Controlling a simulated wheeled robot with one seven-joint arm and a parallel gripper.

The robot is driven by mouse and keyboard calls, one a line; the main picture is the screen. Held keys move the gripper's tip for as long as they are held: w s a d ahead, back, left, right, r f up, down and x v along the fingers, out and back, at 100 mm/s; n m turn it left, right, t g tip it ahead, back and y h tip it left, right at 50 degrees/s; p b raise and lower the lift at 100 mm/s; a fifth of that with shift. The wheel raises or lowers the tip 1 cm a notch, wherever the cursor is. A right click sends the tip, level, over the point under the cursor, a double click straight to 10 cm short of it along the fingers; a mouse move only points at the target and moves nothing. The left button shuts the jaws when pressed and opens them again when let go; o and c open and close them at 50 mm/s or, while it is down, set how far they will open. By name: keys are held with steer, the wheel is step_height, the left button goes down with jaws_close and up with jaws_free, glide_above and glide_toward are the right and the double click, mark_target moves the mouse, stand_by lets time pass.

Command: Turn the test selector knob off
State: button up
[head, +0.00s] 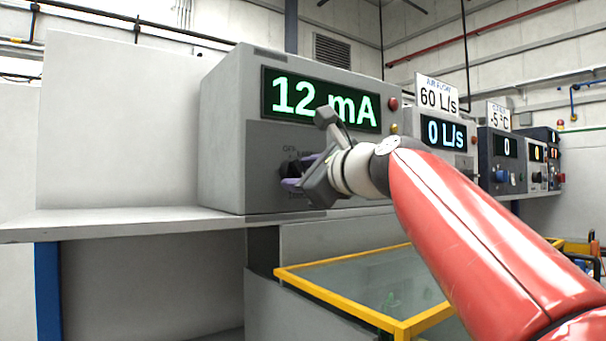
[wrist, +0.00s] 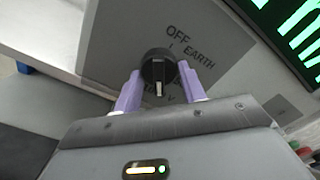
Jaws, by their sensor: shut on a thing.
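The test selector knob (wrist: 157,62) is black and round, on the grey front panel (wrist: 115,45) of the tester. A white mark on it points down in the wrist view, away from the printed words OFF and EARTH. Another label below it is partly hidden. My gripper (wrist: 159,80) has its two purple fingers on either side of the knob, shut on it. In the head view my gripper (head: 292,183) is at the lower middle of the tester (head: 222,150), partly covering the knob (head: 289,167). The tester's green display (head: 284,96) reads 12 mA.
The tester stands on a grey shelf (head: 130,220). A red button (head: 393,103) is beside the display. To the right are an air-flow unit (head: 436,134) reading 0 L/s and several other units. A yellow-framed glass case (head: 350,290) is below the shelf.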

steer(key=n+b, duration=0.3)
steer(key=n, duration=1.1)
steer(key=shift+r+n, duration=0.15)
steer(key=shift+n, duration=0.25)
steer(key=n+b, duration=0.1)
steer(key=n, duration=0.6)
steer(key=shift+a, duration=0.1)
steer(key=n+b, duration=0.1)
steer(key=n, duration=0.2)
steer(key=shift+n, duration=0.4)
steer(key=shift+s+a+r+n+b, duration=0.1)
steer(key=shift+n+b, duration=0.2)
steer(key=shift+n, duration=1.8)
